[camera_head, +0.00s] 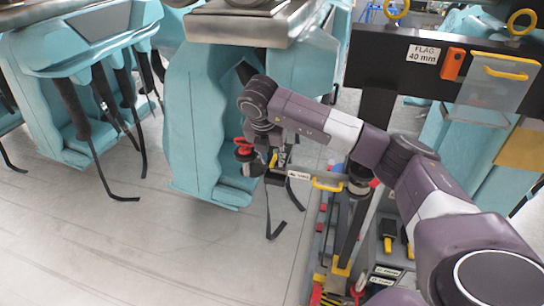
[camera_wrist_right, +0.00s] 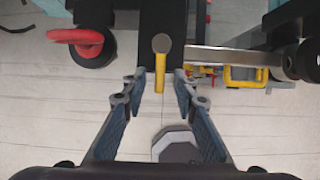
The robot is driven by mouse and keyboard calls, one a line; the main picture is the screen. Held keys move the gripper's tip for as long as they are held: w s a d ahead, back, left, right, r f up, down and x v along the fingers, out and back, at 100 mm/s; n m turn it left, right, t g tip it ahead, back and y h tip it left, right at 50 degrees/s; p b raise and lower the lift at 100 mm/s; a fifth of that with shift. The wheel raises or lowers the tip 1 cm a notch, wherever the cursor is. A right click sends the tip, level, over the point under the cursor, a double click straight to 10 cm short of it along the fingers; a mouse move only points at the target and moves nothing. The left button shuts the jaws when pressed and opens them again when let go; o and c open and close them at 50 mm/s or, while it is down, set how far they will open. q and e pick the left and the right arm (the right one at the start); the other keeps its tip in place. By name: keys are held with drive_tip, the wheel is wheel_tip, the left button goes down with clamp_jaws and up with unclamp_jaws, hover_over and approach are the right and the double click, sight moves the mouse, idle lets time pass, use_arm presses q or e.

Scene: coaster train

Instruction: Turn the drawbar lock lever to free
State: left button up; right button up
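A yellow lever with a round head (camera_wrist_right: 160,62) sits on a dark block in the right wrist view, most likely the drawbar lock lever. It points toward my gripper. My right gripper (camera_wrist_right: 158,82) is open, with one finger on each side of the lever's end and a visible gap on both sides. In the head view the right gripper (camera_head: 276,160) is small and partly hidden by my wrist, beside the turquoise seat. A red handle on a black round base (camera_wrist_right: 82,40) is left of the lever. My left gripper is in neither view.
A yellow-handled flat bar (camera_head: 328,184) runs right from the lever area. Turquoise seats (camera_head: 200,110) with hanging dark straps stand left and behind. A rack with a "FLAG 40 mm" label (camera_head: 423,54) is at the upper right. Pale floor at the lower left is clear.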

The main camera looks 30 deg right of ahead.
clamp_jaws()
drive_tip(key=shift+s+d+f+n+b, duration=0.15)
drive_tip(key=shift+n+b, duration=0.25)
drive_tip(key=shift+b, duration=0.4)
drive_tip(key=shift+s+d+r+n+t+y+b, duration=0.1)
drive_tip(key=shift+s+d+n+t+y+b, duration=0.15)
drive_tip(key=shift+d+n+y+b, duration=1.35)
drive_tip(key=shift+s+d+r+n+t+y+b, duration=0.1)
drive_tip(key=shift+s+d+n+t+y+b, duration=0.3)
drive_tip(key=shift+n, duration=2.4)
drive_tip(key=shift+w+d+r+n+t+y+b, duration=0.1)
drive_tip(key=shift+d+n+y+b, duration=0.75)
drive_tip(key=shift+n, duration=1.35)
drive_tip(key=shift+h+b, duration=0.25)
drive_tip(key=shift+b, duration=0.1)
drive_tip(key=shift+o, duration=0.3)
unclamp_jaws()
drive_tip(key=shift+f, duration=0.1)
